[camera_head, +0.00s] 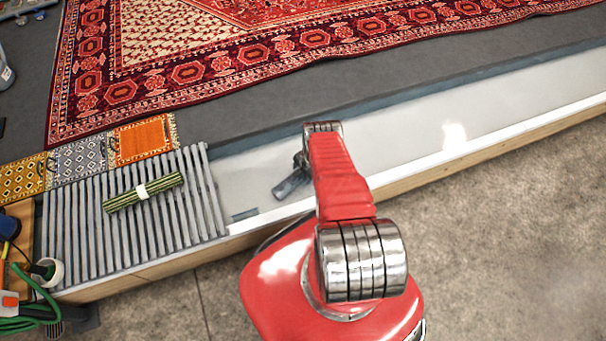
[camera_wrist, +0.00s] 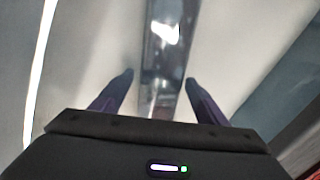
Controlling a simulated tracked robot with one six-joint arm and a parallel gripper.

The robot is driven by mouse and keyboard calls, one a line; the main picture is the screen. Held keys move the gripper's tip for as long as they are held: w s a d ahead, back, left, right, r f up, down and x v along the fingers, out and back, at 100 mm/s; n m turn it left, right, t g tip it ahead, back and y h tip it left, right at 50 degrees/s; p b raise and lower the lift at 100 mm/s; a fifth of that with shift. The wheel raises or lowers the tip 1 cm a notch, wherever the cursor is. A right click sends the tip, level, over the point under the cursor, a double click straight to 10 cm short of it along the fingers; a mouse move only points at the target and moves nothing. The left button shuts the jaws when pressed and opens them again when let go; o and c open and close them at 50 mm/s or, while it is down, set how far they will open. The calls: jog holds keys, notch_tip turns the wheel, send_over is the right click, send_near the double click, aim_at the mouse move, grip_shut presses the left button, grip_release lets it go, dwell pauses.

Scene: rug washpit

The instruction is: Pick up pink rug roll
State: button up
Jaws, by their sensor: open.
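I see no pink rug roll in either view. Below the fingers is a pale, shiny surface with a darker reflective strip. In the head view, my gripper (camera_head: 291,184) is a small dark shape over the white trough (camera_head: 400,140), right of the rack. It is partly hidden by my red arm.
A large red patterned rug (camera_head: 270,50) lies behind the trough. Small yellow, grey and orange rugs (camera_head: 145,141) lie behind the rack. A wooden edge (camera_head: 480,162) runs along the trough's front. Tools and a green hose (camera_head: 30,318) crowd the lower left. Bare floor (camera_head: 520,250) lies at right.

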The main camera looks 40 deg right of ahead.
aim_at(302, 172)
jog(key=shift+c, duration=0.6)
grip_shut()
dwell(0.7)
jog(key=shift+r, duration=0.1)
jog(key=shift+w+r, duration=0.15)
jog(key=shift+r, duration=0.55)
jog(key=shift+w+r+v, duration=0.1)
jog(key=shift+w+v, duration=0.2)
jog(key=shift+v, duration=1.1)
jog(key=shift+w+r+v, duration=0.1)
jog(key=shift+w+v, duration=0.2)
jog(key=shift+v, duration=1.05)
jog(key=shift+w+v, duration=0.35)
jog(key=shift+v, duration=1.05)
jog(key=shift+a, duration=0.1)
